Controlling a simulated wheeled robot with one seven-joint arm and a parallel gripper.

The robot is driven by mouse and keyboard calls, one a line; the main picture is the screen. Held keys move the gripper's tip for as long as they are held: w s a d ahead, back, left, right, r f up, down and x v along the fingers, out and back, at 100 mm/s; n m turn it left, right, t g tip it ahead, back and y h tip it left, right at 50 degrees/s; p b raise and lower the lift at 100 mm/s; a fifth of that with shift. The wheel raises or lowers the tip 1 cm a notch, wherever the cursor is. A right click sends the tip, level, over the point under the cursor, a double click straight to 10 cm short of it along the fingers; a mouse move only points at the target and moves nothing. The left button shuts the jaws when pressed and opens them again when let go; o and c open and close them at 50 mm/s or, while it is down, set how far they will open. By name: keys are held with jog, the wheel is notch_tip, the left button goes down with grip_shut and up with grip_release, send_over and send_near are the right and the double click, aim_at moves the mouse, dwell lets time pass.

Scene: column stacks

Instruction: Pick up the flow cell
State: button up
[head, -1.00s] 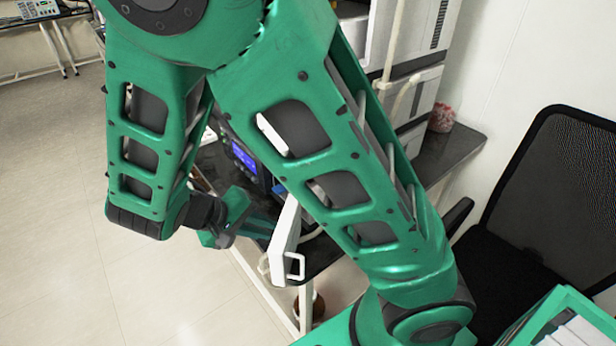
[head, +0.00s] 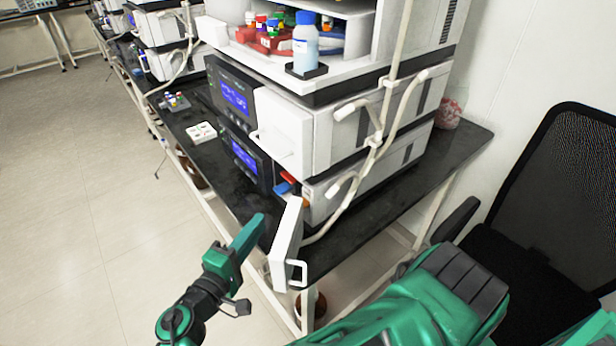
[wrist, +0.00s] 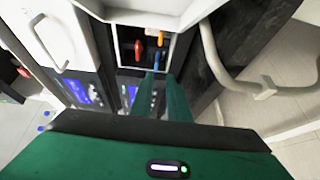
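Small coloured parts sit in an open bay at the front of the lower instrument: a red part (head: 287,176), a blue part (head: 281,188) and an orange part (head: 306,203). I cannot tell for sure which is the flow cell. In the wrist view the blue part (wrist: 156,61) shows just beyond and between my fingertips, with the red part (wrist: 138,49) to its left and the orange part (wrist: 160,39) above. My gripper (head: 258,219) points at the bay from the front left. Its two green fingers (wrist: 159,76) stand apart with nothing held between them.
The bay's white door (head: 285,248) hangs open, close to the right of my gripper. A pale hose (wrist: 215,55) runs right of the bay. The instrument stack stands on a black bench (head: 390,200). A black chair (head: 545,200) is at right. The floor at left is clear.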

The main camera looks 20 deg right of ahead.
aim_at(277, 194)
jog(key=shift+w+d+r, duration=0.1)
jog(key=shift+w+r, duration=0.05)
jog(key=shift+w, duration=0.1)
jog(key=x, duration=1.1)
jog(key=shift+w+d+r, duration=0.1)
jog(key=shift+w+r, duration=0.05)
jog(key=shift+w, duration=0.05)
jog(key=shift+c, duration=0.3)
grip_shut()
